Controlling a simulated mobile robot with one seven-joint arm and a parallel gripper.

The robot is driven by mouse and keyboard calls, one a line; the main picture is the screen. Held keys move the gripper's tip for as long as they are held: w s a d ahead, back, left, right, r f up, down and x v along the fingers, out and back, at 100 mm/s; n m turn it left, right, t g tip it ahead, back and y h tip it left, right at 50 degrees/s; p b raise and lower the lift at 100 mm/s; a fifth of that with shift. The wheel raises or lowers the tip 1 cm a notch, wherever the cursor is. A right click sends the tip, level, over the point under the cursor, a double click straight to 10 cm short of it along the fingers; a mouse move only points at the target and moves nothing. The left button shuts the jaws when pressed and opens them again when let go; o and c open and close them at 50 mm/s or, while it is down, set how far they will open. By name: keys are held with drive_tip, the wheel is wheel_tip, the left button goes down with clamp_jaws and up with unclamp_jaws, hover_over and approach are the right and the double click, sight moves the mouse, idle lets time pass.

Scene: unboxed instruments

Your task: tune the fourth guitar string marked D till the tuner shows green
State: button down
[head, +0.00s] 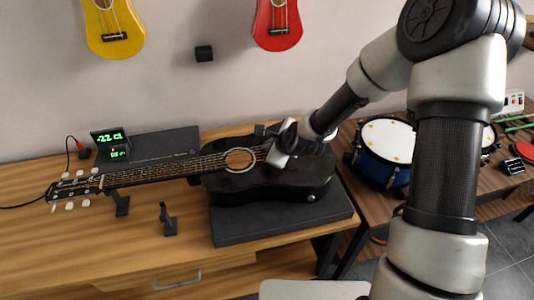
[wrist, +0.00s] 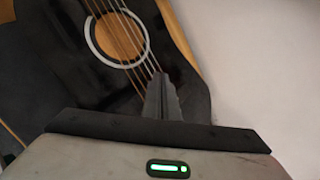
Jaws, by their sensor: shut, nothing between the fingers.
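A black guitar (head: 275,184) lies face up, its body to the right and its neck to the left. Its headstock (head: 75,188) has pale tuning pegs on both sides; I cannot tell which is D. The tuner (head: 110,137) stands behind the headstock and reads about -22 ct in green digits, with a smaller line below that I cannot read surely. My gripper (head: 270,152) is over the guitar body, right of the sound hole. In the wrist view, my gripper's fingers (wrist: 160,90) are shut and empty, their tips at or just above the strings (wrist: 133,48); contact is unclear.
The guitar body rests on a dark pad (head: 285,232) on the wooden bench (head: 195,258). Small black stands (head: 168,220) are near the neck. A blue drum (head: 382,168) is on the right-hand table. Yellow (head: 112,30) and red (head: 277,25) ukuleles hang on the wall.

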drive_tip(key=shift+f, duration=0.3)
drive_tip(key=shift+f+b, duration=0.3)
drive_tip(key=shift+b, duration=0.15)
idle(0.4)
drive_tip(key=shift+r+p, duration=0.45)
drive_tip(key=shift+r, duration=0.3)
drive_tip(key=shift+r+p, duration=1.7)
drive_tip(key=shift+r, duration=0.8)
